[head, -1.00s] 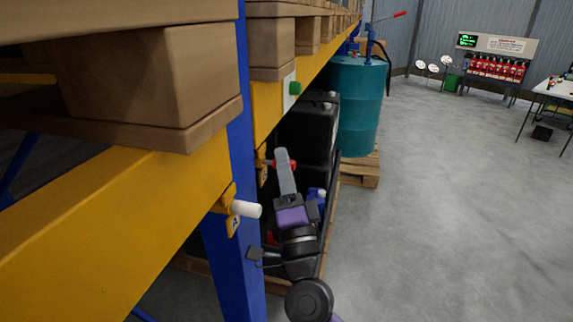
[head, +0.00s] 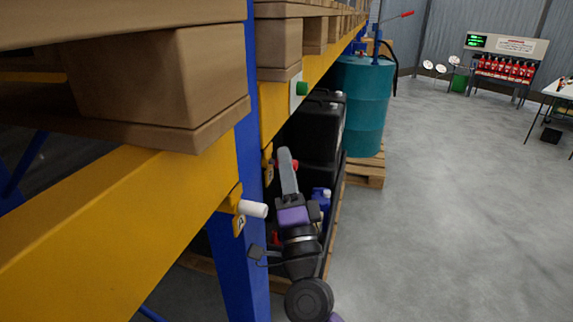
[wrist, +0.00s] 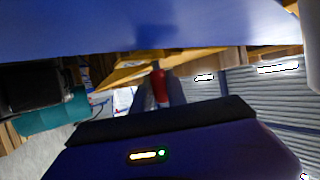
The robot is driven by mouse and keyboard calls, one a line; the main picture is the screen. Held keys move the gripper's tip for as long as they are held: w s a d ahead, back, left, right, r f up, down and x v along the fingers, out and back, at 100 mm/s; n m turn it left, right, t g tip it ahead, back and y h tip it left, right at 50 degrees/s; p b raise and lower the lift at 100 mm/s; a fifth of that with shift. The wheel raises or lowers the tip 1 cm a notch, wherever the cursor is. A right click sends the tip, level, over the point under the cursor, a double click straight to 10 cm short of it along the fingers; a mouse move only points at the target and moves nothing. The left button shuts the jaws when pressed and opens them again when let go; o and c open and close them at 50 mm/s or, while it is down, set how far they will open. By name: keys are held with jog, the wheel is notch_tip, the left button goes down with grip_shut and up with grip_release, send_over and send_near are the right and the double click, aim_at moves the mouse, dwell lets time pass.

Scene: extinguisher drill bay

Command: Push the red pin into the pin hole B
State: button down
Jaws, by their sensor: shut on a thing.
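The red pin (head: 294,164) is held in my gripper (head: 287,160) in the head view, beside the blue upright. In the wrist view the red pin (wrist: 159,86) stands between the two dark fingers of my gripper (wrist: 160,92). A yellow bracket (head: 268,163) with a small label is just left of the pin, on the far side of the upright. Its letter is too small to read. I cannot tell whether the pin tip is inside its hole; the finger hides part of it.
A white pin (head: 254,209) sits in a nearer yellow bracket with label A (head: 239,226). The blue upright (head: 247,130) and yellow beam (head: 150,220) are close on the left. Black jerrycans (head: 318,125) and a teal drum (head: 362,105) stand beyond.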

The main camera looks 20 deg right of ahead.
jog(key=shift+w+a, duration=0.35)
jog(key=shift+a, duration=0.2)
jog(key=c, duration=1.3)
grip_release()
jog(key=shift+o, duration=0.2)
jog(key=b+v, duration=0.3)
jog(key=v, duration=0.6)
dwell(0.4)
